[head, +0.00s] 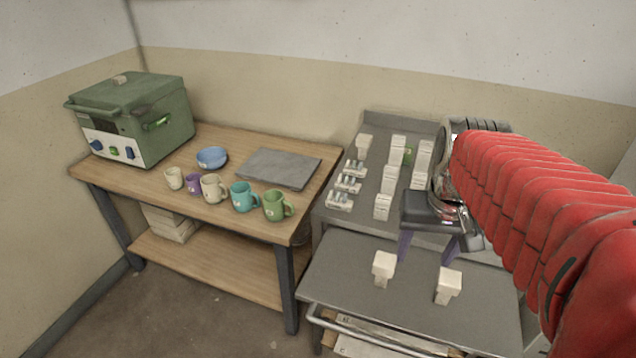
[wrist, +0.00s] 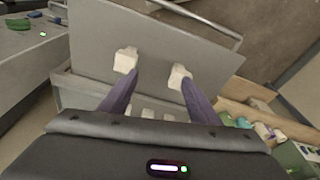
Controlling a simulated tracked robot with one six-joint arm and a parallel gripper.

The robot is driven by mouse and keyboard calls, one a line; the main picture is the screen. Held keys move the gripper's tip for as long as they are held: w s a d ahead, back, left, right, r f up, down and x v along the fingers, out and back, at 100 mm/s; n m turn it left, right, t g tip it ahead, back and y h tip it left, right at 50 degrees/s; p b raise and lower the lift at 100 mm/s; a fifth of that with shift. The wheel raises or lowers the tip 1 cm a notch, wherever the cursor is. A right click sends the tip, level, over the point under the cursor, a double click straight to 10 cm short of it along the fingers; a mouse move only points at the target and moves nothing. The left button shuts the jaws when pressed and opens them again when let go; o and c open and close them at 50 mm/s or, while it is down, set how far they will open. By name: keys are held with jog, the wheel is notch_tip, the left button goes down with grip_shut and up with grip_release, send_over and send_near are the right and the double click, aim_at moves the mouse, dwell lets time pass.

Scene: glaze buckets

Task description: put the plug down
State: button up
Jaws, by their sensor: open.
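Two white plugs stand on the lower grey surface, a left plug (head: 384,268) and a right plug (head: 448,285) in the head view. Both have a broad top and a narrower foot. In the wrist view they show near the fingertips, one at the left (wrist: 125,60) and one at the right (wrist: 178,76). My gripper (head: 425,257) is open, with its purple fingers spread and pointing down over the surface. In the wrist view nothing sits between the fingers (wrist: 160,80). I cannot tell how high the fingertips are above the surface.
Several white blocks and small switch-like parts stand on the upper grey panel (head: 376,205) behind. A wooden table (head: 240,225) at left holds several mugs, a blue bowl (head: 212,158), a grey slab (head: 278,168) and a green box-shaped machine (head: 150,115). The lower surface's left part (head: 335,275) is bare.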

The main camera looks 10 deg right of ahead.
jog(key=s+a+n+t, duration=0.3)
jog(key=a+n, duration=0.1)
jog(key=a, duration=0.9)
jog(key=shift+s+a+n+t+y, duration=0.2)
jog(key=shift+a+n+t+y, duration=0.1)
jog(key=shift+a+y, duration=0.1)
jog(key=shift+c, duration=0.4)
